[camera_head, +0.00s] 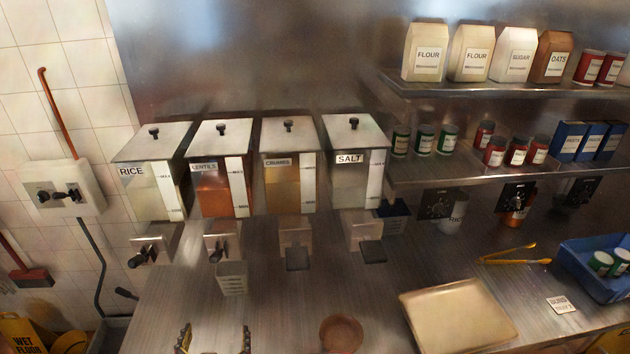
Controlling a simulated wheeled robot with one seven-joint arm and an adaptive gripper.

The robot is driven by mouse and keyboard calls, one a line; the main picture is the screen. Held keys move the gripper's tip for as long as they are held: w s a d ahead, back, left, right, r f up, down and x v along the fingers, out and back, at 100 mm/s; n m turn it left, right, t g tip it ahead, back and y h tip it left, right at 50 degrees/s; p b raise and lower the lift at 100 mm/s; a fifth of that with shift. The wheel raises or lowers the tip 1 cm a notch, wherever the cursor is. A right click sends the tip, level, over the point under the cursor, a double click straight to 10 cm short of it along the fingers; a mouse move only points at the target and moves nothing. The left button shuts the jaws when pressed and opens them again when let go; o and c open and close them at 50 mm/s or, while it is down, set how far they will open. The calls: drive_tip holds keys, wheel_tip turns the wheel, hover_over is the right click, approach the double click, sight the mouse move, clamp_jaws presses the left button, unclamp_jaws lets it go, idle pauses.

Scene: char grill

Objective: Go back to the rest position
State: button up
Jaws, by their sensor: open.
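My gripper (215,341) shows at the bottom edge of the head view, left of the middle. Its two fingertips stand wide apart with nothing between them. The rest of the gripper and my arm are out of the picture. The fingertips are in front of a pale container (232,284) below the lentils dispenser (222,190), apart from it in the picture. A brown bowl (341,334) is to the right of the fingertips.
Rice (150,195), crumbs (283,190) and salt (345,185) dispensers line the back. A tan tray (457,312), yellow tongs (512,256) and blue crate (572,262) are at right. Shelves (450,170) with jars and bags overhang there. Bare metal counter (290,300) lies between container and bowl.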

drive_tip(key=w+d+r+g+y, duration=0.2)
drive_tip(key=w+d+r, duration=0.3)
drive_tip(key=r, duration=0.4)
drive_tip(key=d+r+g+y+b, duration=0.1)
drive_tip(key=d+r+g, duration=0.1)
drive_tip(key=d+r, duration=0.55)
drive_tip(key=s+d+g+h, duration=0.1)
drive_tip(key=s+d+h, duration=0.1)
drive_tip(key=s+d, duration=0.4)
drive_tip(key=s+d+g+h, duration=0.1)
drive_tip(key=s+d, duration=0.5)
drive_tip(key=d, duration=0.8)
drive_tip(key=s+d+g+h+b, duration=0.1)
drive_tip(key=s+d+h, duration=0.1)
drive_tip(key=s+d, duration=0.4)
drive_tip(key=d, duration=0.4)
drive_tip(key=shift+s+r+m+g+h, duration=0.25)
drive_tip(key=shift+r+m+g+h, duration=0.05)
drive_tip(key=shift+m+g, duration=0.1)
